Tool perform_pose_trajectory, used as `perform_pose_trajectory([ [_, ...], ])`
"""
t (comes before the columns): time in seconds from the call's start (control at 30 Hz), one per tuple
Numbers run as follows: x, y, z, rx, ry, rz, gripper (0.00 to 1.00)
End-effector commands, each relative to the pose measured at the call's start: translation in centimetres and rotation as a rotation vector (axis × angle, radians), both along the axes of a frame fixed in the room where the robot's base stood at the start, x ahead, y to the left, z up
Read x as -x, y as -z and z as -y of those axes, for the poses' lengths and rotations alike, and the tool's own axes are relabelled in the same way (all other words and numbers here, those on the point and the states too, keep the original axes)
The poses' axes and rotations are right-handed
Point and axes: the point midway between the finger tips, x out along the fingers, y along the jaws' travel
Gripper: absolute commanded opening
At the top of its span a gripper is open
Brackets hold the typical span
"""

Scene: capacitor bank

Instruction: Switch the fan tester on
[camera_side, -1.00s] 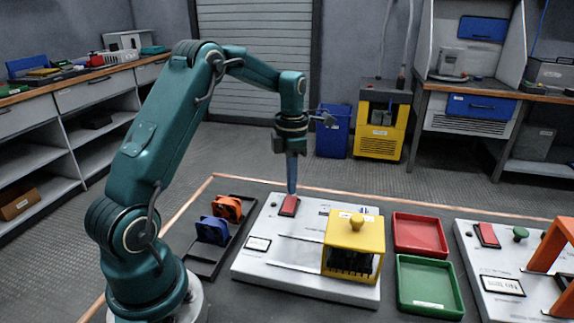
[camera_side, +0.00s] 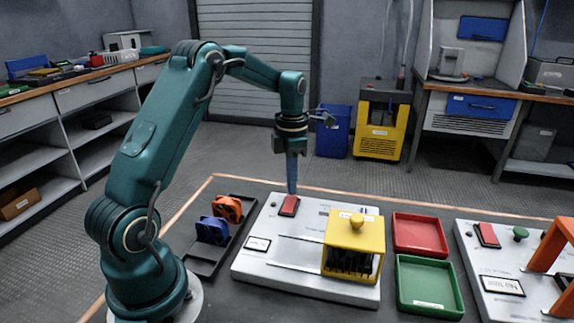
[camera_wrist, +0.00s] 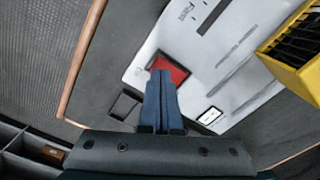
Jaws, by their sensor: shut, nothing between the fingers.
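A white tester board (camera_side: 262,264) lies on the dark bench. A red rocker switch (camera_side: 289,207) sits near its back left corner and also shows in the wrist view (camera_wrist: 176,68). My gripper (camera_side: 291,191) points straight down with its fingers together and nothing between them. Its tips are at the far edge of the red switch, and I cannot tell whether they touch it. In the wrist view my fingertips (camera_wrist: 160,74) cover part of the switch. A small framed display (camera_side: 257,244) is at the board's left; its writing is too small to read.
A yellow cover with a knob (camera_side: 357,232) stands on the board's right side. Blue (camera_side: 212,230) and orange (camera_side: 228,207) fans stand on a dark tray at left. Red (camera_side: 420,216) and green (camera_side: 401,291) bins lie right. Another board (camera_side: 490,265) has its own red switch.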

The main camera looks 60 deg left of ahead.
Motion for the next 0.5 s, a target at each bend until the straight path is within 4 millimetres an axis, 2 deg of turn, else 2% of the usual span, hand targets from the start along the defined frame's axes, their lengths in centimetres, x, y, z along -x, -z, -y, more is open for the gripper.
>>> perform_pose_trajectory([
  [0.5, 0.01, 0.32, 0.01, 0.001, 0.000, -0.001, 0.00],
])
